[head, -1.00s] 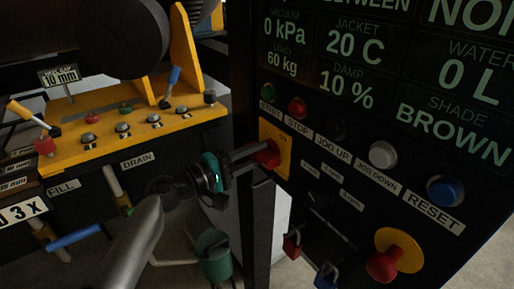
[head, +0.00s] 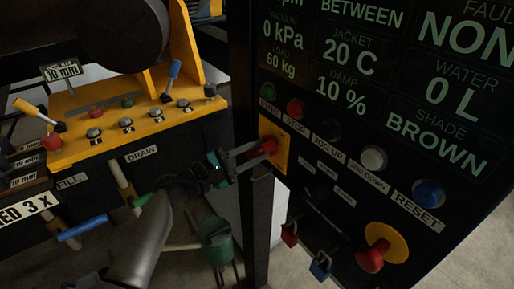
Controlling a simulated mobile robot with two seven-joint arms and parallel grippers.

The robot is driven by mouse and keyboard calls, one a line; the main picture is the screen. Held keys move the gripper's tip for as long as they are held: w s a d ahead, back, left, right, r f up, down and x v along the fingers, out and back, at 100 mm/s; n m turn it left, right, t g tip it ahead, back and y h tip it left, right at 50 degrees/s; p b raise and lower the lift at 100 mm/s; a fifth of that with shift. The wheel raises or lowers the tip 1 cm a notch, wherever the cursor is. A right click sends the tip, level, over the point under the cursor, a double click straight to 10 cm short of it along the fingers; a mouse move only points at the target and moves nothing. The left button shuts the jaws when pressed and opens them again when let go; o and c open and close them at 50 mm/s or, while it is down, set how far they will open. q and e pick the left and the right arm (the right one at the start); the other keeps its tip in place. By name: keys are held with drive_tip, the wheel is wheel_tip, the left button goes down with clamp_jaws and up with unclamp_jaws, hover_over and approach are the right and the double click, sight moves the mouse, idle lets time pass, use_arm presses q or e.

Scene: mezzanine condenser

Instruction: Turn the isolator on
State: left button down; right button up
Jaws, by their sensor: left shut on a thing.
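The isolator is a red rotary handle (head: 264,146) on a yellow plate (head: 283,151), at the left edge of the black control panel. My left gripper (head: 262,148) reaches in from the lower left, its two long fingers shut on the red handle. The fingers partly cover the handle, so its exact angle is hard to tell. My right gripper is not in view.
The panel (head: 440,235) carries start, stop and jog buttons, a blue reset button (head: 429,193) and a red emergency stop (head: 371,260) on yellow. Padlocks (head: 321,265) hang below. A yellow console (head: 95,140) with levers stands left. A green watering can (head: 215,240) is on the floor.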

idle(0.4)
use_arm(q)
drive_tip(key=c, duration=0.6)
unclamp_jaws()
drive_tip(key=shift+c, duration=0.2)
drive_tip(key=b+v, duration=0.3)
drive_tip(key=v, duration=1.2)
drive_tip(key=shift+a, duration=0.15)
